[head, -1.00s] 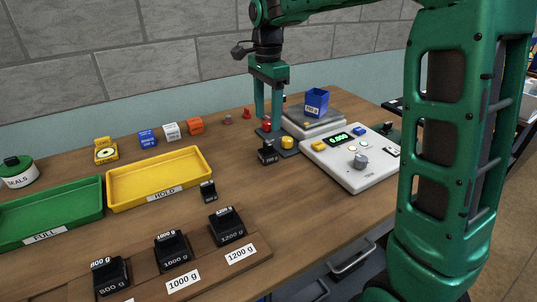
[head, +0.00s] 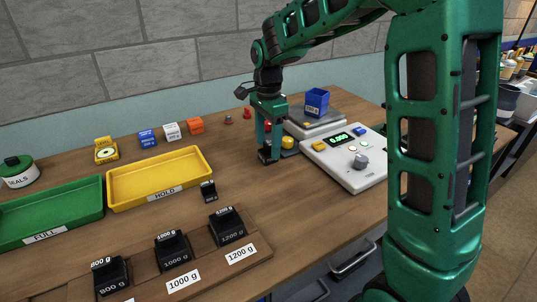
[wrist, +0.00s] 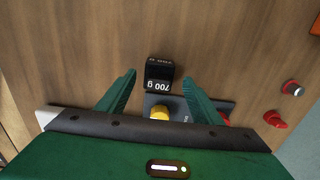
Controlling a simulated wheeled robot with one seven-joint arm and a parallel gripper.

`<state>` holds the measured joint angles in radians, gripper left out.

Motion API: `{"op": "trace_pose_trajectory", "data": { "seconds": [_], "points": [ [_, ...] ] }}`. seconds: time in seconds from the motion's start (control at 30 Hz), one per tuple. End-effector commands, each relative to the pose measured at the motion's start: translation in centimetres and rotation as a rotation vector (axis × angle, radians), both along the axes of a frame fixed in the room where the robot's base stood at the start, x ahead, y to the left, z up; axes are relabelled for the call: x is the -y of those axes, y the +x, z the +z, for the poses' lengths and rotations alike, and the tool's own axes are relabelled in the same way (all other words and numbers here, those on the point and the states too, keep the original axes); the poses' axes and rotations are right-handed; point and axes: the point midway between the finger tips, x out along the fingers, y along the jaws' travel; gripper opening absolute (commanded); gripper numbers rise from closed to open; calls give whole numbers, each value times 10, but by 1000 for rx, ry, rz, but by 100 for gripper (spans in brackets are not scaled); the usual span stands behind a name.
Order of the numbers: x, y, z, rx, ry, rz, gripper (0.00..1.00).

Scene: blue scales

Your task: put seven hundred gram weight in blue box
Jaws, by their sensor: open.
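The seven hundred gram weight (wrist: 159,74) is a small black block marked "700 g" in the wrist view, standing on the wooden table. In the head view the weight (head: 265,156) is partly hidden at my gripper's fingertips. My gripper (head: 270,150) points down over it, with its fingers open. In the wrist view my gripper (wrist: 160,85) has one finger on each side of the weight, with gaps between. The blue box (head: 316,101) stands on the scale's plate (head: 338,117), behind and right of my gripper.
A white control panel (head: 345,170) lies right of my gripper. A grey base with a yellow button (head: 287,142) is close beside the weight. The yellow HOLD tray (head: 135,190) is to the left, and weights in a wooden rack (head: 205,240) stand in front.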

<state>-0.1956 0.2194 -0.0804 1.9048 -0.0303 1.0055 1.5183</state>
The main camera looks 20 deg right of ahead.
Motion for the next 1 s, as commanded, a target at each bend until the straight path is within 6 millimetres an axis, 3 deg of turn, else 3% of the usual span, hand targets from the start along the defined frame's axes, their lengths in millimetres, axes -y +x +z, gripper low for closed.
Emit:
{"op": "trace_pose_trajectory", "data": {
  "seconds": [0.07, 0.1, 0.33, 0.7, 1.0],
  "points": [
    [0, 0, 0, 0, 0, 0, 60],
    [0, 0, 0, 0, 0, 0, 55],
    [0, 0, 1, 1, 0, 0, 0],
    [0, 1, 6, 3, 1, 0, 0],
    [-2, 0, 46, 5, 1, 0, 0]
  ]
}}
